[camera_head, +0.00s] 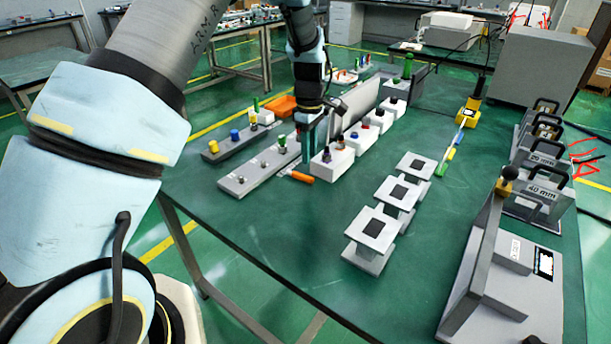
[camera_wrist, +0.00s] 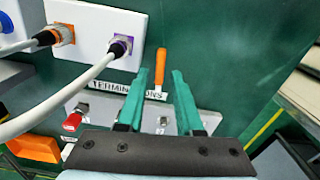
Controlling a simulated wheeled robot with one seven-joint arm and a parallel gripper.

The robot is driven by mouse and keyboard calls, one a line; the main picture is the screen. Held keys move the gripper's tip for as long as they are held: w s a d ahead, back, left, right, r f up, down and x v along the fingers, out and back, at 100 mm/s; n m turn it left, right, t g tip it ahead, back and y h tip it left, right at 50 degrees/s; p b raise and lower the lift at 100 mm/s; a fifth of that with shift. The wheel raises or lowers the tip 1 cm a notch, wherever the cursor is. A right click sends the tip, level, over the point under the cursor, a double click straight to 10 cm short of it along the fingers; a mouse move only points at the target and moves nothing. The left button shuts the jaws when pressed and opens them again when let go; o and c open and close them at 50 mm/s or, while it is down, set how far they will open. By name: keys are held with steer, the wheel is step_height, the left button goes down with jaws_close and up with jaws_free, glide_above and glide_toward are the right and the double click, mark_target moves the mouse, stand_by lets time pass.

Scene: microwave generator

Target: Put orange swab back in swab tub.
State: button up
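The orange swab (camera_head: 300,177) lies on the green bench top, its orange end pointing away from a grey strip of metal fittings. In the wrist view the swab (camera_wrist: 160,66) shows beyond and between my fingertips, its lower end by the "TERMINATIONS" label. My gripper (camera_head: 309,150) is over the bench beside the white connector box. Its teal fingers (camera_wrist: 160,80) are apart, with nothing clearly held between them. An orange container (camera_head: 281,105) stands behind the fittings strip and shows at lower left in the wrist view (camera_wrist: 36,147); I cannot tell whether it is the swab tub.
White connector boxes (camera_head: 332,162) with cables stand right beside my gripper. The grey fittings strip (camera_head: 238,186) lies to its left. Several grey pedestals (camera_head: 370,228) stand nearer the front. Handled blocks (camera_head: 538,163) line the right edge. The front left bench top is clear.

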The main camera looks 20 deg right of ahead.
mark_target(308, 177)
steer(key=shift+a+f+p, duration=0.1)
steer(key=shift+f+p, duration=1.35)
steer(key=shift+f, duration=2.25)
jaws_close()
